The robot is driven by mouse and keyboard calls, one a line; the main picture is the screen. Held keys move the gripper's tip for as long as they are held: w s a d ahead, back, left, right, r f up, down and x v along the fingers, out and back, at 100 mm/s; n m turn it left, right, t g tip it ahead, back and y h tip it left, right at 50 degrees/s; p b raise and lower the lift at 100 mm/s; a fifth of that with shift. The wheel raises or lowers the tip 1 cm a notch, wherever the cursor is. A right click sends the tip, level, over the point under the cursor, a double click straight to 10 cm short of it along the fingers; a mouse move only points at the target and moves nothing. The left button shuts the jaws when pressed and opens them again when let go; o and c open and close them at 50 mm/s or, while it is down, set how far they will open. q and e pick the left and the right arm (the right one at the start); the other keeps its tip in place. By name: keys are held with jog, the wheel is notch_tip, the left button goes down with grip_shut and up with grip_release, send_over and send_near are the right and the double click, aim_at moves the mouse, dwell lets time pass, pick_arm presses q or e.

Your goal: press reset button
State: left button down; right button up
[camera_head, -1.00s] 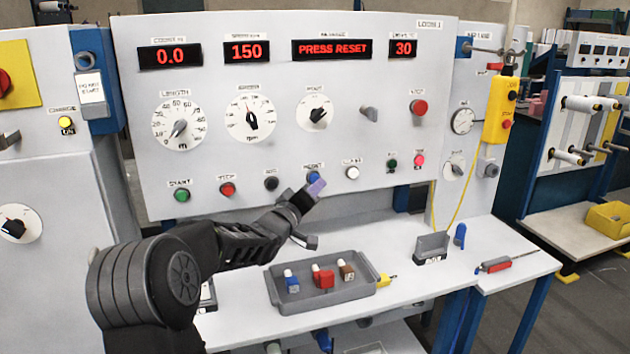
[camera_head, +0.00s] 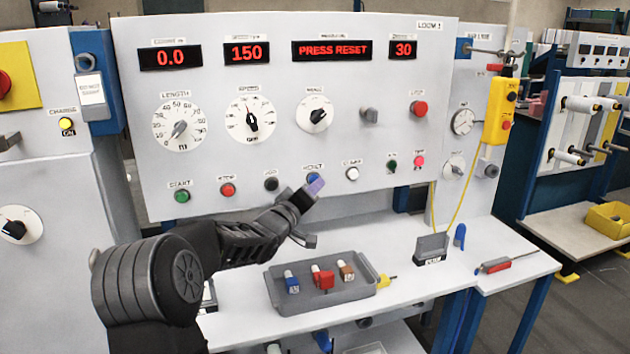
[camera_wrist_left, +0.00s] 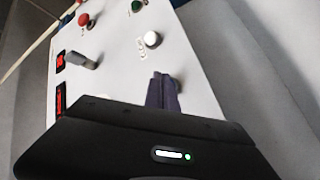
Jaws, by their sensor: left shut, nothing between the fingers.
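The blue reset button (camera_head: 313,178) sits in the lower button row of the loom's grey control panel (camera_head: 290,150), under a RESET label. My left gripper (camera_head: 316,187) is shut and empty, its purple-tinted fingertips right at the lower edge of the blue button. Whether they touch it cannot be told. In the left wrist view the shut fingers (camera_wrist_left: 162,92) point at the panel, and the blue button is hidden or not clear there. A red display (camera_head: 333,50) reads PRESS RESET. My right gripper is not in view.
A white button (camera_head: 352,174) is to the right of the blue one, and a black button (camera_head: 271,183) to its left. A grey tray (camera_head: 322,290) with several small coloured pieces lies on the white table below. A yellow pendant box (camera_head: 500,110) hangs at the right.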

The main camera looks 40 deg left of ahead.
pick_arm(q)
jog(key=shift+w+a, duration=0.25)
jog(key=shift+a, duration=0.15)
dwell(0.8)
jog(key=shift+d, duration=0.1)
jog(key=shift+s+d+b, duration=0.3)
jog(key=shift+s+d, duration=0.15)
jog(key=shift+d, duration=0.15)
jog(key=shift+s+d, duration=0.1)
dwell(0.3)
jog(key=s+d+b, duration=0.1)
jog(key=d+b, duration=0.1)
jog(key=s+d, duration=0.1)
jog(key=d, duration=0.1)
jog(key=shift+s+b, duration=0.35)
jog(key=shift+b, duration=0.05)
jog(key=shift+f, duration=0.1)
dwell(1.3)
